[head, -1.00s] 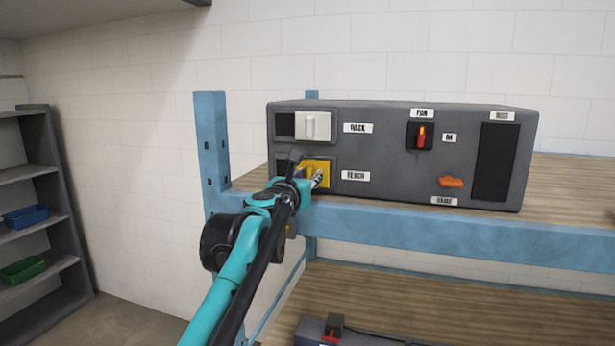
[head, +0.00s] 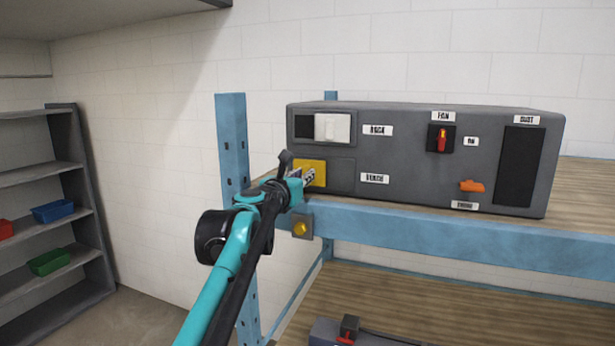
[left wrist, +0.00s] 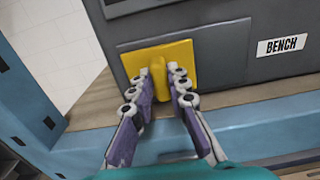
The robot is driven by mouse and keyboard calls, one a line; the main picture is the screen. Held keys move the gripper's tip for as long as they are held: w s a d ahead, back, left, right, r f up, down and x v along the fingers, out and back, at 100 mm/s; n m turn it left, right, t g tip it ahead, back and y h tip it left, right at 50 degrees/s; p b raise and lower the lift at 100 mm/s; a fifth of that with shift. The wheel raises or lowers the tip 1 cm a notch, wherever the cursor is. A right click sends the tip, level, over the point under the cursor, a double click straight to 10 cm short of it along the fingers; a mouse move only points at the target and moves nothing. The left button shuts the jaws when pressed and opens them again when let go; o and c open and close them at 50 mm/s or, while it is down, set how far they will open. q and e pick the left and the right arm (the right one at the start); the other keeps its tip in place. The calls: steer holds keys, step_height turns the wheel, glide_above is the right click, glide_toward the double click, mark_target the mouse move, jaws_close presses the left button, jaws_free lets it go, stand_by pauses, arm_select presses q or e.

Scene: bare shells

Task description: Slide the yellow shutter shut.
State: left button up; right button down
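The yellow shutter (head: 316,167) is in the lower left of the grey box's front, at the left of its frame. Plain grey shows to its right, by the BENCH label (head: 374,178). In the left wrist view the shutter (left wrist: 180,58) fills the upper middle, with a yellow handle standing out from it. My left gripper (head: 305,176) is at the shutter. In the wrist view its two purple-padded fingers (left wrist: 162,88) are on either side of the handle and look closed on it. The fingers hide part of the handle. My right gripper is not in view.
The grey box (head: 410,165) stands on a blue-framed shelf (head: 450,231). It has a white shutter (head: 332,127) above, a red switch (head: 441,139) and an orange knob (head: 472,186). A yellow button (head: 301,228) is on the beam below my gripper. A blue post (head: 232,140) stands left.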

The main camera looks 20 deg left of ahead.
arm_select(q)
steer(key=o, duration=0.4)
steer(key=shift+a, duration=0.35)
steer(key=shift+s, duration=0.45)
steer(key=shift+s+a, duration=0.2)
steer(key=shift+s, duration=5.35)
